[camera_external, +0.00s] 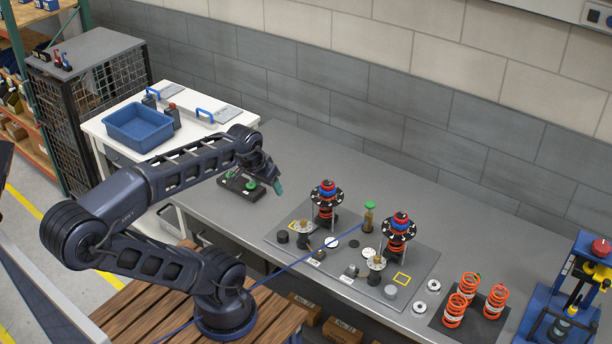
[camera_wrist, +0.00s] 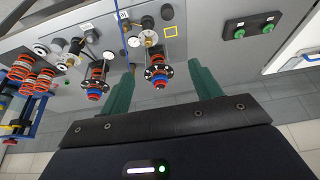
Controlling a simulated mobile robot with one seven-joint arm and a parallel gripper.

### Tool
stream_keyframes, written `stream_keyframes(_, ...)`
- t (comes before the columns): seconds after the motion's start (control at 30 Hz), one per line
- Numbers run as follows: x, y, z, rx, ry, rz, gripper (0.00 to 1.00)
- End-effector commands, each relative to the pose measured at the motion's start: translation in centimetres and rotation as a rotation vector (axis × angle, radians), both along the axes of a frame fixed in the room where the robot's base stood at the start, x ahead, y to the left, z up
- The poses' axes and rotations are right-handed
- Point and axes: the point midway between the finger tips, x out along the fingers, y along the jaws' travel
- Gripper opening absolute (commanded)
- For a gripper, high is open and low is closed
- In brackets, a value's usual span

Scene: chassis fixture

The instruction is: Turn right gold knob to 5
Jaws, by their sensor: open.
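The right gold knob (camera_external: 376,263) stands on a dark round mount at the front right of the grey plate (camera_external: 345,292). The left gold knob (camera_external: 305,227) is on a similar mount further left; it also shows in the wrist view (camera_wrist: 150,38). The knobs' dial settings are too small to read. My gripper (camera_external: 277,187) is open and empty above the bench, left of both knobs and apart from them. In the wrist view its two green fingers (camera_wrist: 160,69) are spread wide.
Two spring struts with red and blue tops, a left one (camera_external: 326,197) and a right one (camera_external: 399,228), stand behind the knobs. A green-capped brass post (camera_external: 369,215) is between them. A blue cable crosses the plate. Orange springs (camera_external: 468,288) stand at the right.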

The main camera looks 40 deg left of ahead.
Motion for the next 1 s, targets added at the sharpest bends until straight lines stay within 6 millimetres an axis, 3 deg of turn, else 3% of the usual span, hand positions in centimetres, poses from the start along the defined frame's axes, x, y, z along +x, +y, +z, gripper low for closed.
stream_keyframes(0.03,0.0,0.0,0.0,0.000,0.000,0.000,0.58)
stream_keyframes(0.1,0.1,-0.1,0.0,0.001,0.002,0.002,0.44)
stream_keyframes(0.23,1.2,-1.1,0.0,0.014,0.021,0.015,0.43)
stream_keyframes(0.37,3.3,-3.4,-0.2,0.037,0.059,0.041,0.43)
stream_keyframes(0.7,8.9,-11.9,-2.5,0.071,0.163,0.101,0.43)
stream_keyframes(1.0,11.8,-20.4,-5.9,0.054,0.258,0.134,0.43)
